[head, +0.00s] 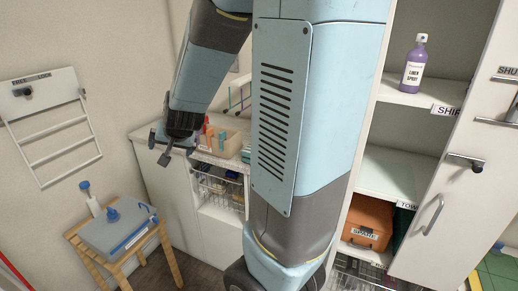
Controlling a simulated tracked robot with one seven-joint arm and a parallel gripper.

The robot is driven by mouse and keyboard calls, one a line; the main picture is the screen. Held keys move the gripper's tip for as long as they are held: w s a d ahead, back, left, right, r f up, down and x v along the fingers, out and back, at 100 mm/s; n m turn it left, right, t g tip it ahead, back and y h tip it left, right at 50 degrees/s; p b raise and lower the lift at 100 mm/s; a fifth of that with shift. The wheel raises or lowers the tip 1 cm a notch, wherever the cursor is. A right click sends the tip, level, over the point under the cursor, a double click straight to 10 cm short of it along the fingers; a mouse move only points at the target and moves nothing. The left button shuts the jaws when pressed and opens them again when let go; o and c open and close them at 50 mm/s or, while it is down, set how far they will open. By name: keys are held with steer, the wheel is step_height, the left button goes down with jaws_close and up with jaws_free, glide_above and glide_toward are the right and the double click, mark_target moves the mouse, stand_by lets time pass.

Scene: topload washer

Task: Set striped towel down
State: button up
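My gripper (164,147) hangs at the end of my arm, left of the middle of the head view, in front of the white counter. Its dark fingers look spread apart, and I see nothing between them. I cannot make out a striped towel anywhere in this view. My own arm covers the middle of the picture and hides part of the counter and shelves.
A wooden stool (165,243) holding a grey-blue case (115,228) stands at lower left. The counter (147,160) bears a tan bin (222,140). At right, the open cabinet holds a purple bottle (413,68) and an orange box (368,222). A folded rack (52,125) hangs on the wall.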

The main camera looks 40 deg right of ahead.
steer(key=w+d+f+m+h, duration=0.3)
steer(key=w+d+f, duration=0.15)
steer(key=f, duration=0.25)
steer(key=m+g+h, duration=0.2)
steer(key=m+h, duration=0.2)
steer(key=h, duration=0.9)
glide_toward(248, 155)
steer(key=x, duration=1)
steer(key=shift+w, duration=0.1)
steer(key=shift+x, duration=2.65)
steer(key=c, duration=1)
